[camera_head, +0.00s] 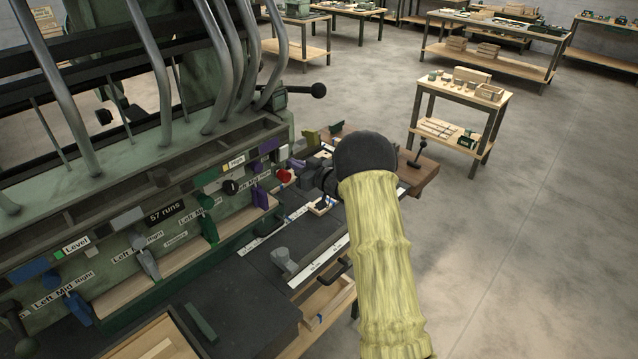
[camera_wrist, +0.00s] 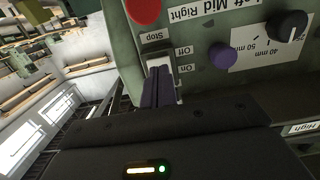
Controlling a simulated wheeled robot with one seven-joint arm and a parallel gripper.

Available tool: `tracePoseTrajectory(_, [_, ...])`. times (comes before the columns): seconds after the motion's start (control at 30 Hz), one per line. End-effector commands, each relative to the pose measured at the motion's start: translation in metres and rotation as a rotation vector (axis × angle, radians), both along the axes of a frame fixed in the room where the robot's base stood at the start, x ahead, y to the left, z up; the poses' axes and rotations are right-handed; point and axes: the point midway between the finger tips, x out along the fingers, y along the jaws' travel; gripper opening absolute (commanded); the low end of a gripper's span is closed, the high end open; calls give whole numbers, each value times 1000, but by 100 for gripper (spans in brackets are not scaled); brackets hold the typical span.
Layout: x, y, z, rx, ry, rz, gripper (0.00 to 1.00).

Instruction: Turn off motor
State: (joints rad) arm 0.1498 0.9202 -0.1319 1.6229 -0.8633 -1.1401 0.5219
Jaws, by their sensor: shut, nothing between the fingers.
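The motor switch (camera_wrist: 160,64) is a pale piece in the wrist view, beside upside-down "On" and "Off" labels on a green panel. My gripper (camera_wrist: 157,70) is shut, its dark, purplish fingertips at the switch and hiding much of it. I cannot tell whether they touch it or which way the switch is set. In the head view my gripper (camera_head: 297,163) reaches left from my yellow-sleeved arm to the machine's panel, close to the red stop button (camera_head: 284,176). That button also shows in the wrist view (camera_wrist: 143,10), near the "Stop" label.
A purple knob (camera_wrist: 222,55) and a black dial (camera_wrist: 291,26) sit on the same panel. The green machine (camera_head: 110,220) has several levers and labels. A small wooden table (camera_head: 462,92) stands behind on the right. The floor at right is clear.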

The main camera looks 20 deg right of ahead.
Motion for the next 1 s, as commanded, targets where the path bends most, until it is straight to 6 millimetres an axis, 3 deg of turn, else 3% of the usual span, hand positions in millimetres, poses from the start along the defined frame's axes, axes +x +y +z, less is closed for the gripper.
tracePoseTrajectory(0.17, [-28,-23,-9,0,3,-9,0])
tracePoseTrajectory(0.5, [-82,-47,-18,0,3,3,0])
tracePoseTrajectory(0.7, [-94,-52,-17,-1,2,7,0])
tracePoseTrajectory(1.0, [-94,-56,-17,-1,3,1,0])
